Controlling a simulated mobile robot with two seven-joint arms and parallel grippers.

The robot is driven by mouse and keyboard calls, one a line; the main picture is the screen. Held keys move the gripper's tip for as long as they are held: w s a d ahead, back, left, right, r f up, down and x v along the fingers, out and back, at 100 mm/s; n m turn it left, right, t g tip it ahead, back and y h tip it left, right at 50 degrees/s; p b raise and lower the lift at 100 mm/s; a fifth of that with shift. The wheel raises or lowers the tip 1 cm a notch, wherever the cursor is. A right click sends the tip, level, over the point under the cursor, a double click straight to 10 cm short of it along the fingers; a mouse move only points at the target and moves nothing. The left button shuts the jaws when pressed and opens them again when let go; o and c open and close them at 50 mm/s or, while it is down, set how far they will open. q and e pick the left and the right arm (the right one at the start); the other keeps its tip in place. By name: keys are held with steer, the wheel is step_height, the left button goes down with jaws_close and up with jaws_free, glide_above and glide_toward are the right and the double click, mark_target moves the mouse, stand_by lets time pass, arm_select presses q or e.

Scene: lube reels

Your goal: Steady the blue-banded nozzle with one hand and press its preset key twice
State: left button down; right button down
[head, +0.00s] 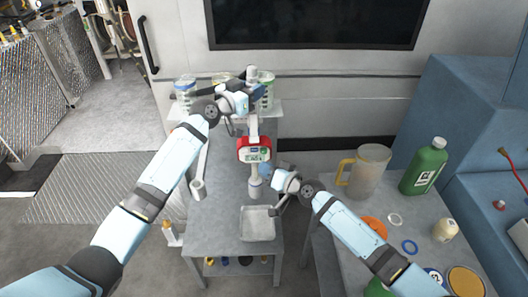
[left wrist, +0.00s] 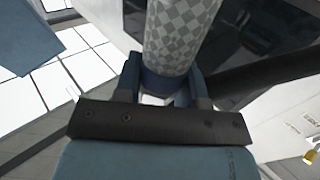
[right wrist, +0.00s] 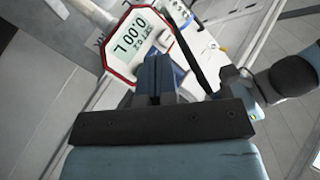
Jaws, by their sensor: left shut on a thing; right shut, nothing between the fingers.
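The nozzle has a red-framed meter (head: 254,150) with a pale display, above the grey bench in the head view. My left gripper (head: 257,95) is shut on the nozzle's upper part, above the meter. In the left wrist view a grey checkered grip (left wrist: 180,35) rises from between its fingers, with a dark blue band at its lower end. My right gripper (head: 266,171) is shut and empty, just below and right of the meter. In the right wrist view the display (right wrist: 137,42) reads 0.00 L, with a smaller line below.
A shallow grey tray (head: 258,224) lies on the bench below the nozzle. Lidded tubs (head: 186,90) stand behind my left gripper. On the right table are a clear jug (head: 368,172), a green bottle (head: 424,166) and loose rings (head: 409,246).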

steer(key=shift+s, duration=1.2)
arm_select(q)
steer(key=c, duration=0.6)
jaws_free()
steer(key=shift+c, duration=0.2)
